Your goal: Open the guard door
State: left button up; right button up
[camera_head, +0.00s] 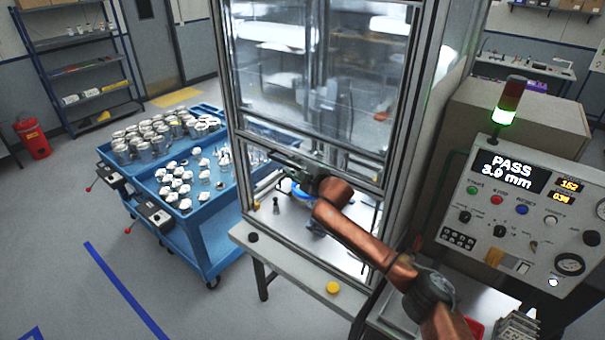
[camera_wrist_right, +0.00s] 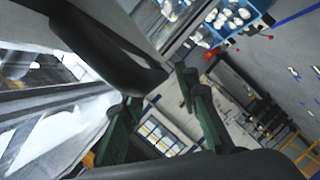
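The guard door (camera_head: 310,75) is a clear panel in a metal frame on the front of the tall machine enclosure. Its lower rail crosses above the bench. Below that rail the inside of the machine shows, and I cannot tell whether glazing covers that part. My right gripper (camera_head: 280,172) is at the lower rail, at the end of my copper arm; contact with the door is not clear. In the right wrist view its green-padded fingers (camera_wrist_right: 165,110) stand apart with nothing visible between them. A dark curved bar (camera_wrist_right: 115,50) crosses close to that camera. My left gripper is out of view.
A blue cart (camera_head: 205,215) with several metal housings stands left of the enclosure. A yellow button (camera_head: 333,287) is on the bench's front edge (camera_head: 290,265).

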jog(key=v, duration=1)
jog(key=shift+w, duration=0.1)
